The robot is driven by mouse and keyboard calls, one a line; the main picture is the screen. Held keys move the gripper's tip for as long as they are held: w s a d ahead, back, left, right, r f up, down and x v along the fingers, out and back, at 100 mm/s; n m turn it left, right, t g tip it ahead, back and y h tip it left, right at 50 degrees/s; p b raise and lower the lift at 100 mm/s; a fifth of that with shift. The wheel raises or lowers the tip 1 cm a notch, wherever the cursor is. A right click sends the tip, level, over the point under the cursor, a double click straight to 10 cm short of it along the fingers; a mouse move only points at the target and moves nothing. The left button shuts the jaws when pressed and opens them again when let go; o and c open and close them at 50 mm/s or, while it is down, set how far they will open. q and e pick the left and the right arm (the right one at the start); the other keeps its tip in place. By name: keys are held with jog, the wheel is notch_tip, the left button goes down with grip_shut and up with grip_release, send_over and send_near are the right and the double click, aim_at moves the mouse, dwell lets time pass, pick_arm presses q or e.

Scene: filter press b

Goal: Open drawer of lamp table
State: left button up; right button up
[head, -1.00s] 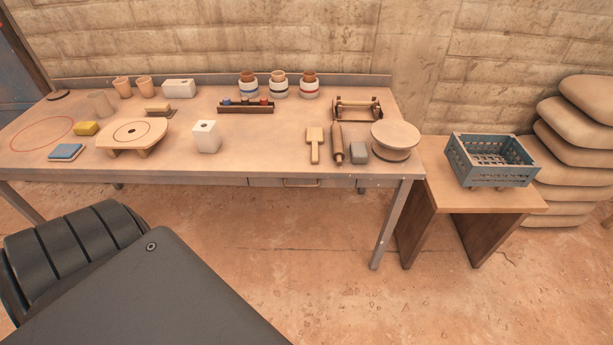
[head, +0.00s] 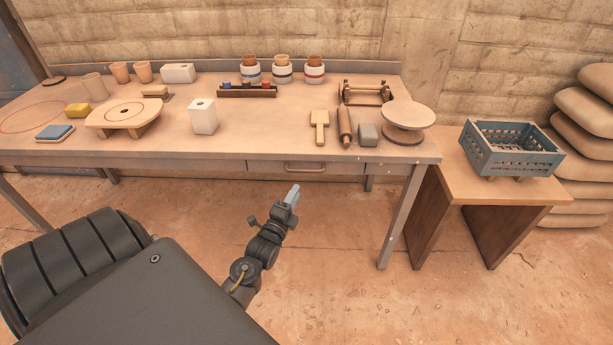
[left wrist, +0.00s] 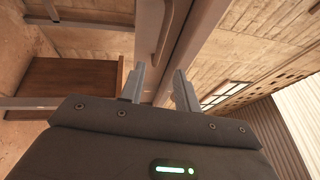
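The work table (head: 250,135) has a drawer (head: 346,169) under its front edge, with a light bar handle (head: 305,171). The drawer front looks flush with the table frame, so it appears shut. My left gripper (head: 294,194) is in front of and below the handle, apart from it, with its fingers pointing up toward the table. In the left wrist view, the two fingers (left wrist: 160,70) stand apart with nothing between them. A long handle (left wrist: 152,35) shows beyond the fingertips there. My right gripper is not in view.
Pottery tools, cups and jars stand on the table top. A table leg (head: 402,215) is right of the drawer. A low side table (head: 450,180) bears a blue crate (head: 510,157). The floor (head: 330,260) below the drawer is clear.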

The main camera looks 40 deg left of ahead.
pick_arm(q)
jog(key=x, duration=0.9)
jog(key=shift+f, duration=0.1)
grip_shut()
